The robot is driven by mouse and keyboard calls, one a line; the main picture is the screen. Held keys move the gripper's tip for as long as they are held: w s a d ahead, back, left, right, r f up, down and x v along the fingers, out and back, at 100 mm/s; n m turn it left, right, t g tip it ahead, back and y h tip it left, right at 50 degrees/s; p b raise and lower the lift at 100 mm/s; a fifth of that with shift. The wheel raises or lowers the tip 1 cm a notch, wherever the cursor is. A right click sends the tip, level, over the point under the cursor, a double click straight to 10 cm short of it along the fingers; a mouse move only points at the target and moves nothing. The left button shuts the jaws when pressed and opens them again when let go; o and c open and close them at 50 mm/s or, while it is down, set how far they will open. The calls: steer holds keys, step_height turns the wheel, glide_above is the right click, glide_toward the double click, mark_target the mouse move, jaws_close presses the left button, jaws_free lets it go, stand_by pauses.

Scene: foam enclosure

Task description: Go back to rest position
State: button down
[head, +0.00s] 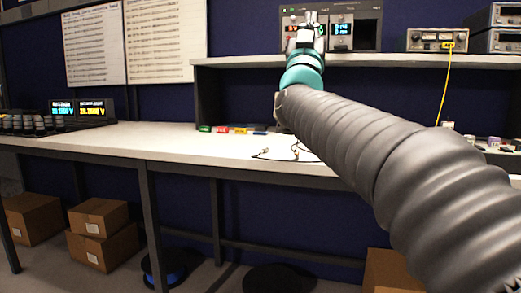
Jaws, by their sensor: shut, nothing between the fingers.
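My gripper (306,38) is at the top centre of the head view, at the end of my grey, sleeved arm and a teal wrist. It is raised above the workbench (130,139), in front of the instruments on the shelf. Its fingers are small in the picture and look shut, with nothing seen between them. My arm reaches in from the lower right and hides the right part of the bench.
A shelf (400,61) with instruments (437,40) runs behind my arm. A yellow cable (444,95) hangs from it. Small coloured items (238,130) and thin black leads (272,155) lie on the bench. Cardboard boxes (103,247) stand below. The bench's left-middle top is clear.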

steer(key=w+a+f+n+g+y, duration=0.3)
steer(key=w+f+y, duration=0.15)
steer(key=f, duration=0.35)
steer(key=w+a+f+n+g+y, duration=0.2)
steer(key=w+a+f+n+y, duration=0.1)
steer(key=f+y, duration=0.35)
steer(key=s+a+f+g, duration=0.1)
steer(key=s+f+g, duration=0.15)
steer(key=f, duration=0.55)
steer(key=s+f+g, duration=0.1)
steer(key=f+g, duration=0.3)
steer(key=f, duration=0.4)
steer(key=s+d+f+g+p, duration=0.1)
steer(key=s+d+f+g, duration=0.15)
steer(key=s+f, duration=0.55)
steer(key=s+d+f+g+p, duration=0.1)
steer(key=s+d+f+g, duration=0.1)
steer(key=s+f+g, duration=0.4)
steer(key=s+d+f+h, duration=0.1)
steer(key=s+d+f, duration=0.1)
steer(key=s, duration=0.4)
steer(key=s+d+f+m+h+p, duration=0.1)
steer(key=s+d+f, duration=0.2)
steer(key=s, duration=0.4)
steer(key=s+d+f+m+g+p, duration=0.1)
steer(key=s+d+f, duration=0.1)
steer(key=s, duration=0.5)
steer(key=shift+d+f+h, duration=0.3)
steer(key=shift+f+h, duration=0.1)
steer(key=shift+f, duration=0.15)
